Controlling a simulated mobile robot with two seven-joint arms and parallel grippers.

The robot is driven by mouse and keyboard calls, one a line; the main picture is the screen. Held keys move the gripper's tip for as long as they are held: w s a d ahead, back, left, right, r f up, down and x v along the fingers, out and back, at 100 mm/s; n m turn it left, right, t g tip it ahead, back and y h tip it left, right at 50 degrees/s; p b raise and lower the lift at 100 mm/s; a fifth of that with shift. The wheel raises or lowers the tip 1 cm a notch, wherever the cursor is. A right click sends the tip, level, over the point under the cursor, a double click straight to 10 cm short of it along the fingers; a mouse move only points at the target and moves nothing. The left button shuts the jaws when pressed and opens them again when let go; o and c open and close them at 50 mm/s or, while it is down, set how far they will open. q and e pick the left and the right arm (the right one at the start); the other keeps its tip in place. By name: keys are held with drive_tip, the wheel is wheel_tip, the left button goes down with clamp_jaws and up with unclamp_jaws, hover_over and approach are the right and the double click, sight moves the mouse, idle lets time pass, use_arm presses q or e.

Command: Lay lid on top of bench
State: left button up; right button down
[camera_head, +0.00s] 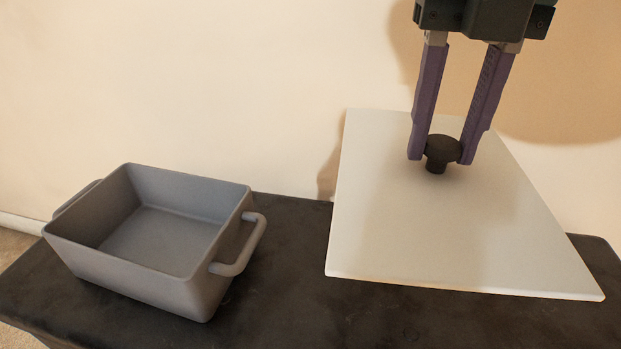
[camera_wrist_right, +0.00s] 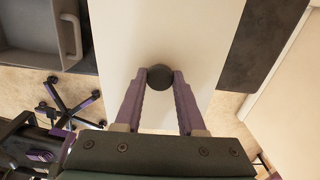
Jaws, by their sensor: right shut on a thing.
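The lid (camera_head: 420,235) is a flat white rectangular board with a round black knob (camera_head: 443,149) in its upper part. My right gripper (camera_head: 439,157) is shut on the knob, with one purple finger on each side. The lid is over the right part of the dark bench (camera_head: 285,285); whether it touches the bench is hard to tell. In the right wrist view the lid (camera_wrist_right: 165,30) reaches past the bench (camera_wrist_right: 244,45) edge over the floor, and the fingers pinch the knob (camera_wrist_right: 160,77). My left gripper is in neither view.
A grey open box (camera_head: 165,245) with side handles stands on the left part of the bench, apart from the lid. It looks empty. A bare strip of bench lies between them. A pale wall (camera_head: 200,80) rises behind the bench.

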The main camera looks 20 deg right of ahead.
drive_tip(key=shift+s+d+f, duration=0.15)
drive_tip(key=shift+d+f, duration=0.1)
drive_tip(key=shift+f, duration=0.2)
drive_tip(key=f+b, duration=0.2)
drive_tip(key=f, duration=0.3)
drive_tip(key=f+b, duration=0.3)
drive_tip(key=f, duration=0.2)
drive_tip(key=f+b, duration=0.2)
drive_tip(key=f, duration=0.3)
drive_tip(key=shift+w+a+f+b, duration=0.15)
drive_tip(key=shift+w+a+b, duration=0.1)
drive_tip(key=shift+b, duration=0.15)
drive_tip(key=shift+f+b, duration=1)
drive_tip(key=shift+f, duration=1)
drive_tip(key=shift+f, duration=0.15)
drive_tip(key=c, duration=0.5)
unclamp_jaws()
